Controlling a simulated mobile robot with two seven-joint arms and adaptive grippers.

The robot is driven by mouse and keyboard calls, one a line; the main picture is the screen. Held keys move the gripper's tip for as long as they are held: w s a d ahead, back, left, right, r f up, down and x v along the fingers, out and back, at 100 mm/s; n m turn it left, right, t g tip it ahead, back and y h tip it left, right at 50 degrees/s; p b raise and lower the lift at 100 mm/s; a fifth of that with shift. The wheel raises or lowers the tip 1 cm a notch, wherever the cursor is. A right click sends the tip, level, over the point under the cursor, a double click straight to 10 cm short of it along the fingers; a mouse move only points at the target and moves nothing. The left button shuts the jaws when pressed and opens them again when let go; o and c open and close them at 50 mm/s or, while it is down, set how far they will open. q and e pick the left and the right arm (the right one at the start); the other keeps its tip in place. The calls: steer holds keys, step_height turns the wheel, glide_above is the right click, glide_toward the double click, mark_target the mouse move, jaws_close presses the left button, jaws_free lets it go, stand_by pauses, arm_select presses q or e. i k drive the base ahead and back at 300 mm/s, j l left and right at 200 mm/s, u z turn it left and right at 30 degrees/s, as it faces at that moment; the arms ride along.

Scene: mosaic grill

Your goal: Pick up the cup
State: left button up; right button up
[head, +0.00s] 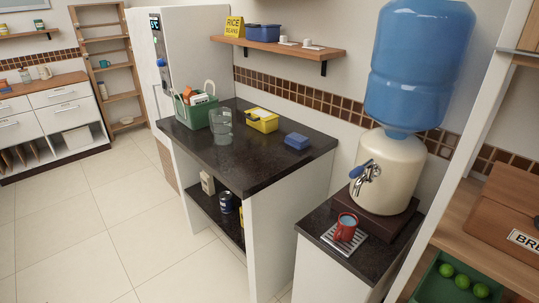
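A red cup (344,228) with a bluish inside stands upright on a striped metal drip tray (357,244). The tray lies on a dark counter (318,222) at the lower right in the head view. The cup is below and in front of the metal tap (364,176) of a cream water dispenser (400,178). Neither of my grippers shows in this view.
A large blue water bottle (415,65) tops the dispenser. A dark counter (240,165) to the left holds a green caddy (196,115), a clear jug (221,128), a yellow box (262,124) and a small blue box (296,141). Tiled floor (70,235) is clear at left.

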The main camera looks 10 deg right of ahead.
mark_target(348, 222)
steer(key=k+l+u, duration=0.1)
steer(key=l, duration=0.3)
steer(key=k+l+u, duration=0.1)
steer(key=k+l, duration=0.15)
steer(key=k+l+u, duration=0.1)
steer(key=l, duration=0.35)
steer(key=k+l+u, duration=0.1)
steer(key=k+l, duration=0.15)
steer(key=i, duration=0.35)
